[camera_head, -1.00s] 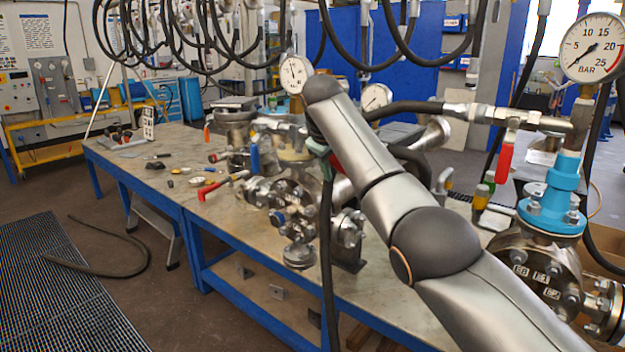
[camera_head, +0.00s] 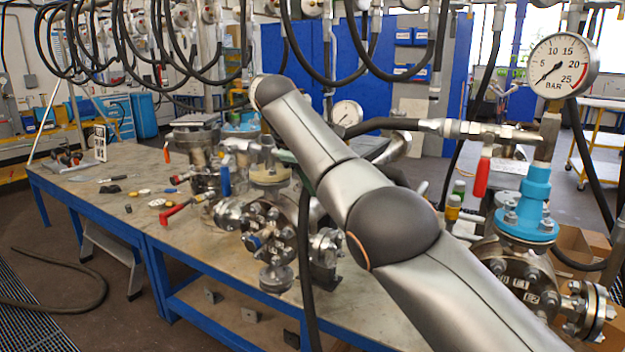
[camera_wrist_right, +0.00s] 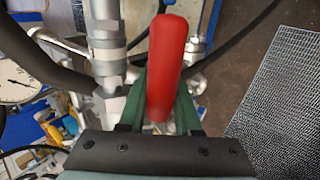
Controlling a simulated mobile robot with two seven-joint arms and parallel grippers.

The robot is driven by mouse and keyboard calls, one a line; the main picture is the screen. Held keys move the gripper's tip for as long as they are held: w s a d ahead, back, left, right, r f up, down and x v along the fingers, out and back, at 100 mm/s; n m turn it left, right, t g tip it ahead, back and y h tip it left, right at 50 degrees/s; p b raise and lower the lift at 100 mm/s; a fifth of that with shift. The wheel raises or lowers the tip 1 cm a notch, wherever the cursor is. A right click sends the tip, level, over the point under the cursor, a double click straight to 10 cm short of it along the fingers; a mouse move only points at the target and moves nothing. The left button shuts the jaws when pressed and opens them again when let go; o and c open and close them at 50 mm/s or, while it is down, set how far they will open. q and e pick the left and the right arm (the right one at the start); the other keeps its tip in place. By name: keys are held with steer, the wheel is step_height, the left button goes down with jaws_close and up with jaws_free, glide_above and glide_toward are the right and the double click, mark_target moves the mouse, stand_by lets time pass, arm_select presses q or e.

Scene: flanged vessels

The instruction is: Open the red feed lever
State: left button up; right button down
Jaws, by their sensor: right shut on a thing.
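In the right wrist view a red lever (camera_wrist_right: 166,50) with a rounded end stands between the two green fingers of my right gripper (camera_wrist_right: 162,92), which is shut on it. A metal hose fitting (camera_wrist_right: 104,45) is just left of the lever. Another red lever (camera_head: 482,178) hangs under a hose valve at the right, clear of the gripper. My left gripper is in neither view.
A blue-framed bench (camera_head: 130,208) carries flanged pipework (camera_head: 268,222) and a loose-looking red handle (camera_head: 178,213). A pressure gauge (camera_head: 564,65) stands above a blue-necked flanged vessel (camera_head: 527,205) at the right. Black hoses (camera_head: 302,270) hang near my arm.

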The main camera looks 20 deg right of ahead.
steer(key=c, duration=0.6)
jaws_free()
arm_select(q)
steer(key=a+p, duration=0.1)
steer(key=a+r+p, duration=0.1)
steer(key=p, duration=0.1)
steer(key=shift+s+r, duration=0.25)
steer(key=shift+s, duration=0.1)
arm_select(e)
steer(key=v, duration=1.2)
steer(key=shift+r, duration=0.25)
steer(key=shift+a, duration=0.1)
